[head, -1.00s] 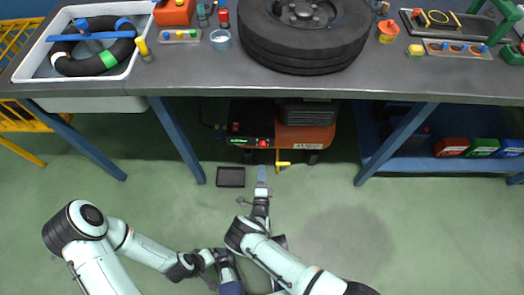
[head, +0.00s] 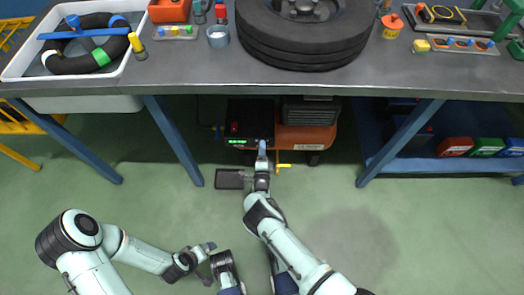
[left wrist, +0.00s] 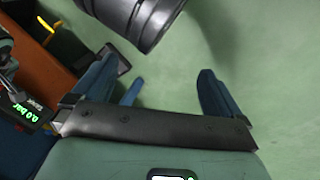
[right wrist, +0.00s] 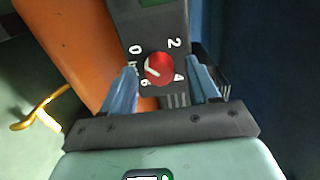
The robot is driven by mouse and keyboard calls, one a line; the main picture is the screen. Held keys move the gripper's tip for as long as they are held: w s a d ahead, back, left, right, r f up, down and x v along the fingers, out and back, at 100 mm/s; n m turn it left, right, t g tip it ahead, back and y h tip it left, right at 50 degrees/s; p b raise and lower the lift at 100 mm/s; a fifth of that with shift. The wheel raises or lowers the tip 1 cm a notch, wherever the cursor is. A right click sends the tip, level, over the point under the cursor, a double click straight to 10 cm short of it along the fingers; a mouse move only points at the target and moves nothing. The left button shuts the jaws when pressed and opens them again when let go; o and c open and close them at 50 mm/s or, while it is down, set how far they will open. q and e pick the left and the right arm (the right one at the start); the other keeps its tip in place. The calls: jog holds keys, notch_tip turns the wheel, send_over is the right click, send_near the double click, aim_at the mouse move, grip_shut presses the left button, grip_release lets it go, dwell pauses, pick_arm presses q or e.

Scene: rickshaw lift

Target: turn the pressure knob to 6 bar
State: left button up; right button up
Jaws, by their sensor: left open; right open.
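The orange compressor (head: 305,135) stands on the floor under the workbench. The red pressure knob (right wrist: 160,68) sits on its dark panel, with the marks 0, 2, 4 and 6 around it. A white line on the knob lies on its left side in the right wrist view; I cannot tell exactly where it points. My right gripper (head: 262,150) is open, its blue fingers (right wrist: 161,88) on either side of the knob; contact is unclear. The green display (left wrist: 22,111) seems to read 0.0 bar. My left gripper (head: 210,248) is open and empty, away from the compressor.
The workbench (head: 200,75) overhangs the compressor, with blue legs (head: 173,140) at both sides. A yellow lever (head: 284,166) is on the compressor's front. A small black tray (head: 229,179) lies on the floor to the left. The floor in front is clear.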

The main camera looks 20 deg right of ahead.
jog(key=c, duration=1)
jog(key=shift+c, duration=0.2)
jog(key=shift+m, duration=0.3)
